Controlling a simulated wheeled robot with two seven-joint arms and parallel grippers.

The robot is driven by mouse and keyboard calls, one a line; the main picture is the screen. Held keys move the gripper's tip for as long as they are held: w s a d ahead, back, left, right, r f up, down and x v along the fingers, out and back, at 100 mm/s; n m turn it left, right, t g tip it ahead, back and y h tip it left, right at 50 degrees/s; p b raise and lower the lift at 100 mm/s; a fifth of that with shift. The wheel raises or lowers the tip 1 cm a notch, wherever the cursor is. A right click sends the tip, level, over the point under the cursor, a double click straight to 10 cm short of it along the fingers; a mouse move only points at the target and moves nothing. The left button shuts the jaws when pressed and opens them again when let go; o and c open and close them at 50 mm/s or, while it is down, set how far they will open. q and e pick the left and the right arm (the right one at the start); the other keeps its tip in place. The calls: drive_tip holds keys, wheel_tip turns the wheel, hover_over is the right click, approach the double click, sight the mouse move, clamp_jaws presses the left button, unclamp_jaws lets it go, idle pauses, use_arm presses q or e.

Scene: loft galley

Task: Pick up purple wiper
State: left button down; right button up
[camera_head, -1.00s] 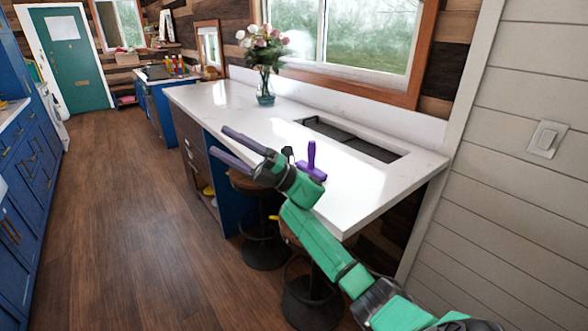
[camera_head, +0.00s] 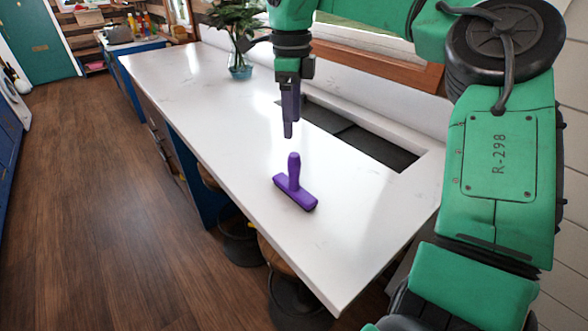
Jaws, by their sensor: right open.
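The purple wiper (camera_head: 295,190) lies on the white countertop (camera_head: 215,115), near its front edge. Its handle points away from me and its wide head is toward me. My right gripper (camera_head: 289,130) hangs above the counter, just beyond the wiper's handle in the picture, with its fingers pointing down. My left gripper is out of view.
A dark recessed sink (camera_head: 350,138) is set in the counter behind the wiper. Stools (camera_head: 290,290) stand under the front edge. The counter left of the wiper is clear.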

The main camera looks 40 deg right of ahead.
drive_tip(key=p, duration=0.2)
hover_over(294, 173)
drive_tip(key=f, duration=0.6)
drive_tip(key=shift+w+d+f, duration=0.1)
drive_tip(key=shift+d+f, duration=0.1)
drive_tip(key=shift+d, duration=0.15)
drive_tip(key=f+p, duration=0.1)
drive_tip(key=f, duration=0.1)
drive_tip(key=f+p, duration=0.1)
drive_tip(key=f, duration=0.1)
drive_tip(key=w+f+p, duration=0.1)
drive_tip(key=f, duration=0.1)
drive_tip(key=shift+d+f, duration=0.1)
drive_tip(key=shift+f, duration=0.25)
drive_tip(key=shift+s+f, duration=0.1)
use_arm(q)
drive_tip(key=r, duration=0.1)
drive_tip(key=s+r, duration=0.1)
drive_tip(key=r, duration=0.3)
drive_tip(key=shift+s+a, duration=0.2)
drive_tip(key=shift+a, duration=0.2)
use_arm(e)
clamp_jaws()
